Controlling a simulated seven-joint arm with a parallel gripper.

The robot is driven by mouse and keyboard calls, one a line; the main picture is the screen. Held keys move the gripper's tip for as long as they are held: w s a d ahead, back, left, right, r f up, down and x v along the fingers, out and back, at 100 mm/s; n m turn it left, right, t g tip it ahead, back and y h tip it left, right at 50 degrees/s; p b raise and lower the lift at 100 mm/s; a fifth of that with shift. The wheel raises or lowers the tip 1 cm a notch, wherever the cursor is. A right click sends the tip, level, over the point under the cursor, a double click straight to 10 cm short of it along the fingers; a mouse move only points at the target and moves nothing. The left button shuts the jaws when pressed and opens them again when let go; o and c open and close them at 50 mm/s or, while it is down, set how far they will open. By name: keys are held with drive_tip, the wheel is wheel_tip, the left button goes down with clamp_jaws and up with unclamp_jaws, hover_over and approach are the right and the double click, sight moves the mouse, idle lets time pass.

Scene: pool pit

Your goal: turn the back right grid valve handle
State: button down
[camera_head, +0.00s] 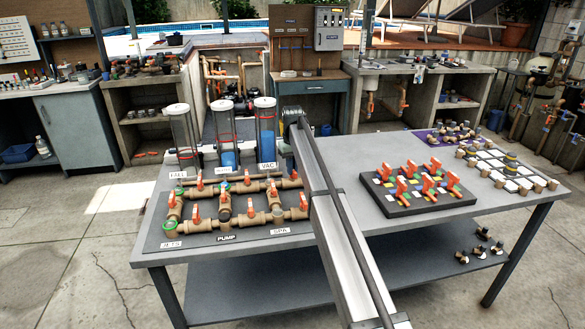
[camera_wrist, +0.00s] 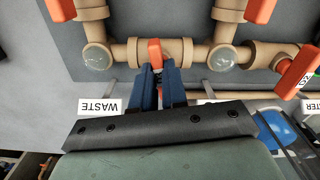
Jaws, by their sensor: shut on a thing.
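The valve grid of tan pipes with orange handles (camera_head: 224,206) lies on the left part of the grey table. In the wrist view, upside down, my gripper (camera_wrist: 159,72) has its blue fingers close together around the lower end of an orange handle (camera_wrist: 155,46). This handle sits on the pipe row nearest the labels, by the WASTE label (camera_wrist: 98,106), and points along the fingers, across its pipe. Another orange handle (camera_wrist: 298,73) in that row stands apart to the right. In the head view the fingers cannot be made out at the grid's back right, beside my arm.
Clear tubes with blue liquid (camera_head: 266,128) stand behind the grid. A dark block with several orange valves (camera_head: 418,186) and a white tile grid (camera_head: 508,168) are on the table's right. Neighbouring handles (camera_wrist: 260,10) are close to my gripper.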

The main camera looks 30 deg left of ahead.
drive_tip(key=shift+m, duration=1.1)
drive_tip(key=c, duration=1.2)
unclamp_jaws()
drive_tip(key=shift+o, duration=0.2)
wheel_tip(320, 180, up, 14)
drive_tip(key=shift+f, duration=0.15)
